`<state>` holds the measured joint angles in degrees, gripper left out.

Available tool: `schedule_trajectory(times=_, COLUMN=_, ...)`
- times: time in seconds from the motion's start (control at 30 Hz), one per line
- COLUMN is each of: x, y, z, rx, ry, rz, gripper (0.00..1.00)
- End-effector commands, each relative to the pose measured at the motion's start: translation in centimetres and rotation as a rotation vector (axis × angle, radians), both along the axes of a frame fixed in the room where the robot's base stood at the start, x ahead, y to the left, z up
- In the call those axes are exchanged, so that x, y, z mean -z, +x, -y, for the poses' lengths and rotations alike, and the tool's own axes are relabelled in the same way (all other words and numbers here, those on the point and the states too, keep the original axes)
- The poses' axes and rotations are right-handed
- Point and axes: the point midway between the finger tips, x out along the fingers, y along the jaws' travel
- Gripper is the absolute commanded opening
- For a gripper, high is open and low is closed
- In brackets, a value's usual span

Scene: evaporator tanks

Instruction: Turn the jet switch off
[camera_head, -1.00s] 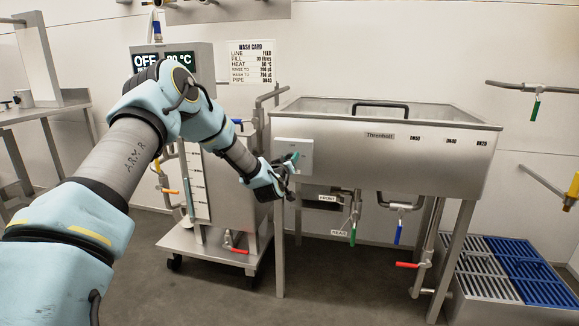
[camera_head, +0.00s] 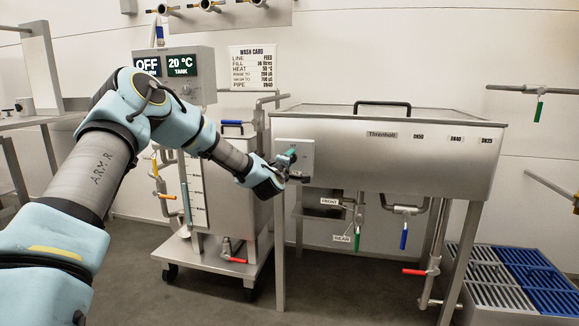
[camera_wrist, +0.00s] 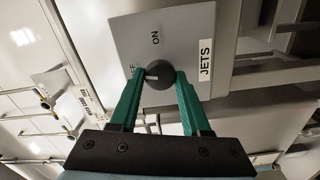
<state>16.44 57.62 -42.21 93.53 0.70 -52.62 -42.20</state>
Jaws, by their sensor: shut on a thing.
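The jet switch is a round dark knob (camera_wrist: 159,75) on a grey box marked JETS, ON and a partly hidden OFF, in the wrist view. A short white mark shows on the knob's left part, on the side of the OFF label. My gripper (camera_wrist: 160,82) has its two green fingers on either side of the knob, shut on it. In the head view, the grey switch box (camera_head: 306,153) is on the left front of the steel sink, and my gripper (camera_head: 290,155) is at its face. The knob is hidden there.
The steel sink (camera_head: 400,150) has a handled lid and green and blue valve handles beneath. A wheeled tank (camera_head: 215,190) stands to the left. Its display box (camera_head: 173,72) reads OFF and 20 °C. Blue and grey grates (camera_head: 515,275) lie at right.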

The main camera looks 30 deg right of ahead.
Motion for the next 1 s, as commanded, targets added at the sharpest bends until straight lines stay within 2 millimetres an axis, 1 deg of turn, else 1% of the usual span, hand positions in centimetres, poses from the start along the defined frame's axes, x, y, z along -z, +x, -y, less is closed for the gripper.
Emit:
schedule_trajectory(times=0.03, x=0.31, y=0.09, z=-0.09, rx=-0.002, ry=-0.027, rz=-0.024, gripper=0.0)
schedule_trajectory(times=0.4, x=0.24, y=0.08, z=-0.09, rx=-0.002, ry=-0.158, rz=-0.148, gripper=0.0)
schedule_trajectory(times=1.0, x=0.17, y=0.1, z=-0.11, rx=-0.002, ry=-0.185, rz=-0.175, gripper=0.0)
